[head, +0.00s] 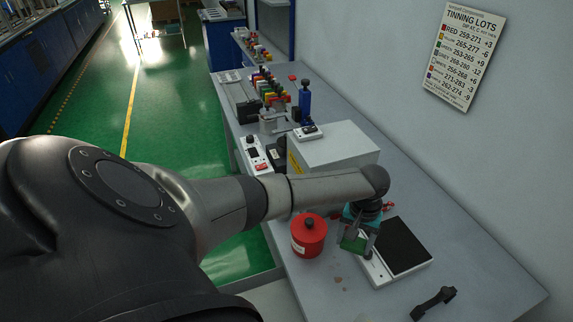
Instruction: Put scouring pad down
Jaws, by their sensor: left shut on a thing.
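My left arm reaches in from the left over the grey bench. My left gripper (360,240) points down above the left edge of a white device with a black top. It is shut on a small green scouring pad (352,244), which is tilted and partly hidden by the fingers. I cannot tell whether the pad touches the device or the bench. My right gripper is not in view.
A red canister (308,236) stands just left of the gripper. The black-topped device (403,247) lies to its right, and a black handled tool (433,303) lies nearer. A large pale box (335,146) stands behind. Bare bench (490,265) lies to the right.

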